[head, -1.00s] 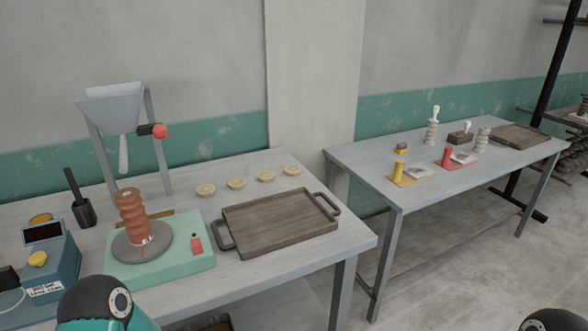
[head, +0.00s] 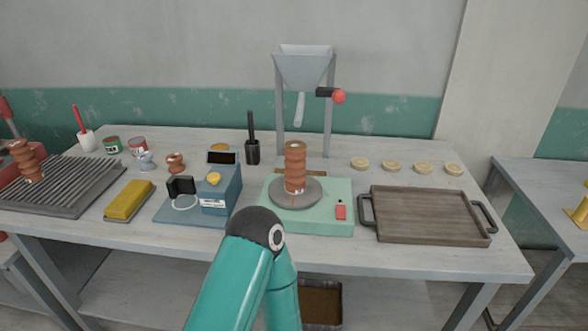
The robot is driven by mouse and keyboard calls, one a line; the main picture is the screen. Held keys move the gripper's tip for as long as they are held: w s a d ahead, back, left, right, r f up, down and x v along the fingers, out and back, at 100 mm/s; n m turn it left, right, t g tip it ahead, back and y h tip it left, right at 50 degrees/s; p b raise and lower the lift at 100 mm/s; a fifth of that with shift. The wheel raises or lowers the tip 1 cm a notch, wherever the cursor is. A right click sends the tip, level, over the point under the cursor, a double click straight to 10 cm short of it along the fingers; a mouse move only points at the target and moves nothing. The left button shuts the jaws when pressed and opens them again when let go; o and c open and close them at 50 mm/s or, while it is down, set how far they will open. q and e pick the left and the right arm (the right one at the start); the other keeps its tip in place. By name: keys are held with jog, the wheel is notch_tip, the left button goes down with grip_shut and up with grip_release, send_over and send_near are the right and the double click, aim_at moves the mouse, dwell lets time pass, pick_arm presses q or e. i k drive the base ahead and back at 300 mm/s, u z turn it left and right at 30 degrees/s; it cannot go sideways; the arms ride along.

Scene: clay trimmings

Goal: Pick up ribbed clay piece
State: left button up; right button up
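A brown ribbed clay piece (head: 295,170) stands upright on the round grey wheel head (head: 312,197) of a mint-green machine (head: 335,218). A second ribbed clay piece (head: 27,163) stands tilted at the far left, by the grey slatted rack. One of my teal arms rises from the bottom centre, in front of the table and below the machine. Neither of my grippers shows in the head view.
A wooden tray (head: 378,236) with handles lies right of the machine, with several pale discs behind it. A hopper (head: 304,70) stands behind the machine. A blue scale (head: 222,195) and yellow block (head: 128,200) are left. A second table (head: 545,190) is at right.

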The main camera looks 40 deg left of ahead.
aim_at(295, 153)
jog(key=z, duration=0.05)
jog(key=k, duration=1.2)
jog(key=u, duration=0.65)
jog(key=i, duration=1)
jog(key=z, duration=0.1)
